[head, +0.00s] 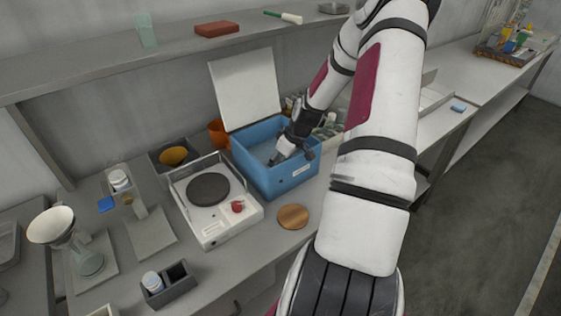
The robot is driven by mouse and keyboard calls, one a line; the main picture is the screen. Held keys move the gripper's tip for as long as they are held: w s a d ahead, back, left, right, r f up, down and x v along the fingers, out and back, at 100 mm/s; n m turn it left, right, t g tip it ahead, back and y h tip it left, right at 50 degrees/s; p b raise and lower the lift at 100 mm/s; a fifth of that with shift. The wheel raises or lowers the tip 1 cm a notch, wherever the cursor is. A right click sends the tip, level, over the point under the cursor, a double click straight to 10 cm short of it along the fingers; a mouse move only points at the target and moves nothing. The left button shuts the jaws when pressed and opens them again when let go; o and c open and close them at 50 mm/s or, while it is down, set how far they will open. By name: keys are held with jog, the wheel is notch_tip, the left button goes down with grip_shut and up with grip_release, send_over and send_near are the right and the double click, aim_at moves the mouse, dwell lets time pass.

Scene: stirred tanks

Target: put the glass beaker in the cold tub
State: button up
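The cold tub (292,178) is an open blue box with a white lid raised at its back, standing on the bench in the middle of the head view. My gripper (291,157) reaches down into the tub's opening from the upper right. Its dark fingers look spread apart, and I see nothing between them. A clear, greenish glass vessel (147,30) that may be the glass beaker stands upright on the upper shelf at the left, far from my gripper. I make out no beaker in the tub, but the gripper and tub wall hide part of its inside.
A hotplate (228,215) with a dark round top stands left of the tub. A wooden disc (293,217) lies in front. An orange pot (219,133) stands behind. A funnel in a flask (88,262) is far left. My arm hides bench right of the tub.

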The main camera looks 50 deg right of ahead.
jog(key=shift+f, duration=0.1)
jog(key=o, duration=1.2)
jog(key=p+v, duration=0.1)
jog(key=v, duration=1.1)
jog(key=a+r+g+h, duration=0.1)
jog(key=a+r+h, duration=0.1)
jog(key=a+r, duration=1.65)
jog(key=s+a+r, duration=0.2)
jog(key=s+a, duration=0.2)
jog(key=a, duration=0.2)
jog(key=s+a+r+t+y, duration=0.1)
jog(key=s+a+r, duration=0.1)
jog(key=s+a, duration=0.2)
jog(key=s+a+r+t+y, duration=0.1)
jog(key=s+a+r, duration=0.1)
jog(key=s+a, duration=0.3)
jog(key=shift+a+r, duration=0.15)
jog(key=shift+a, duration=0.65)
jog(key=shift+a+r, duration=0.15)
jog(key=shift+a, duration=0.6)
